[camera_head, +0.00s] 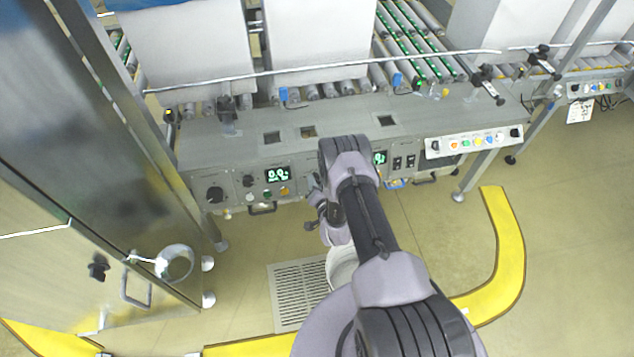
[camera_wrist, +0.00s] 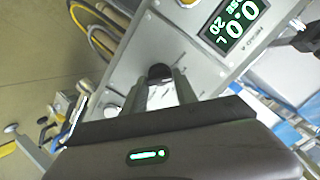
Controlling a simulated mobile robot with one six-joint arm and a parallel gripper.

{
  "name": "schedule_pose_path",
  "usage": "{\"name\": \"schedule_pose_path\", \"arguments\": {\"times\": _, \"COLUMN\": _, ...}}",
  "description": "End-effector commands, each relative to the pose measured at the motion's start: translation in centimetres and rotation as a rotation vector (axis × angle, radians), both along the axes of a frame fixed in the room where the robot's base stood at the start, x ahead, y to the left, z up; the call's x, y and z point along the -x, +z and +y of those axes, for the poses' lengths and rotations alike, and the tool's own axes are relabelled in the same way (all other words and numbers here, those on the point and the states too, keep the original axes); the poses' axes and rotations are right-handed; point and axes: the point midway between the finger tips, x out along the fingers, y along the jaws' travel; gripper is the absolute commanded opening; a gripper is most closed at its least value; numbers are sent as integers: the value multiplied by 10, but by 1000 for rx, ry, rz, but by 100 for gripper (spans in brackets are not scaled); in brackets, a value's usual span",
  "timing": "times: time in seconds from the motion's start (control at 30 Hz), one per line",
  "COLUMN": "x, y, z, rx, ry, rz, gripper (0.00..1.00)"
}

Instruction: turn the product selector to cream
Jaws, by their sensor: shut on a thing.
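A black knob (camera_wrist: 160,72) sits on the grey control panel in the wrist view, presumably the product selector. The fingers of my gripper (camera_wrist: 162,84) lie on both sides of it, shut on it. In the head view my gripper (camera_head: 318,188) is at the panel front (camera_head: 232,190), right of the left green display (camera_head: 279,174); my arm hides the knob there. The knob's pointer and any product label, cream included, cannot be read.
A display (camera_wrist: 234,18) marked HEAD A reads 0.0 L in the wrist view. A button strip (camera_head: 474,142) is at right. A white bucket (camera_head: 340,268) and a floor grate (camera_head: 297,290) lie below.

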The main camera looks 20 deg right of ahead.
Motion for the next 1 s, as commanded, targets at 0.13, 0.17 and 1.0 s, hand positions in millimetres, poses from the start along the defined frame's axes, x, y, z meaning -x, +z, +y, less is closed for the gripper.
{"name": "schedule_pose_path", "arguments": {"times": 0.13, "x": 1, "y": 0, "z": 0, "rx": -127, "ry": -45, "rz": -23, "gripper": 0}}
{"name": "schedule_pose_path", "arguments": {"times": 0.17, "x": 1, "y": 0, "z": 0, "rx": -153, "ry": -54, "rz": -29, "gripper": 0}}
{"name": "schedule_pose_path", "arguments": {"times": 1.0, "x": 2, "y": -1, "z": 1, "rx": -719, "ry": -257, "rz": -142, "gripper": 0}}
